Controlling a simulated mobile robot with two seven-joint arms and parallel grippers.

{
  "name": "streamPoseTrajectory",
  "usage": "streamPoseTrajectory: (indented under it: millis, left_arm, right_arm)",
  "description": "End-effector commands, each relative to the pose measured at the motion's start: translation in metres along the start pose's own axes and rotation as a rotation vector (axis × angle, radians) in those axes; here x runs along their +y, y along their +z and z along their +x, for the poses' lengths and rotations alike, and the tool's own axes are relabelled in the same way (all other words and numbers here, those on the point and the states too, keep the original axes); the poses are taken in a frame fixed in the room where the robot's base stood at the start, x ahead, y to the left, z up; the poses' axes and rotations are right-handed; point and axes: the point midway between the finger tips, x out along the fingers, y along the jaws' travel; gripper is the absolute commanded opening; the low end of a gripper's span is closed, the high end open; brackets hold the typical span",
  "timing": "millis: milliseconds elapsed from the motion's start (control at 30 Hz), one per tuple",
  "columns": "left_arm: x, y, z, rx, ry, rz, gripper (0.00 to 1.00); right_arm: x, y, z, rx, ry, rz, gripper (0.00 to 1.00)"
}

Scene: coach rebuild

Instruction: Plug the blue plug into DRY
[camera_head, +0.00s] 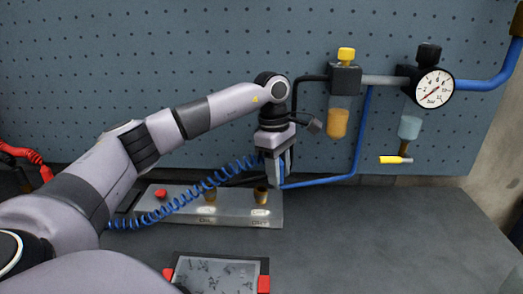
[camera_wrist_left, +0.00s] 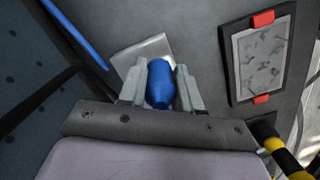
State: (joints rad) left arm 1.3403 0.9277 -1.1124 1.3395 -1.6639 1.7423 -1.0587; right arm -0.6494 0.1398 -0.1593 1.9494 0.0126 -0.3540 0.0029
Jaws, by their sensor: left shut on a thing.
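My left gripper (camera_head: 278,178) points down at the right end of a pale grey socket block (camera_head: 237,218). It is shut on the blue plug (camera_wrist_left: 160,84), which shows between the two fingers in the wrist view; in the head view the fingers mostly hide it. The block has a red fitting (camera_head: 160,193) at left and two brass sockets, one in the middle (camera_head: 210,190) and one at right (camera_head: 261,195). The small labels are hard to read; the right one looks like DRY. The gripper is beside and above the right socket; the plug appears apart from it.
A coiled blue hose (camera_head: 190,198) crosses over the block. A straight blue pipe (camera_head: 361,135) runs down right of the gripper. A gauge (camera_head: 434,88) and filter bowls hang on the pegboard. A red-cornered tablet (camera_head: 215,277) lies in front. The bench at right is clear.

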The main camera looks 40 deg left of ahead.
Motion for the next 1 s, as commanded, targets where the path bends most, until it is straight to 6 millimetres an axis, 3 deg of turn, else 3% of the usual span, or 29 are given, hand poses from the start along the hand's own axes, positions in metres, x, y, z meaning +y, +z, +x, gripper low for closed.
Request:
streamPoseTrajectory:
  millis: [200,400,567,1000]
  left_arm:
    - [0.012,-0.037,-0.022,-0.001,0.046,-0.366,0.0]
    - [0.016,-0.054,-0.031,-0.001,0.066,-0.536,0.0]
    - [0.016,-0.057,-0.029,0.0,0.068,-0.568,0.0]
    - [0.016,-0.061,0.007,0.001,0.067,-0.564,0.0]
  right_arm:
    - [0.0,0.0,0.0,0.0,0.0,0.0,0.43]
    - [0.0,0.0,0.0,0.0,0.0,0.0,0.43]
    - [0.0,0.0,0.0,0.0,0.0,0.0,0.43]
    - [0.0,0.0,0.0,0.0,0.0,0.0,0.43]
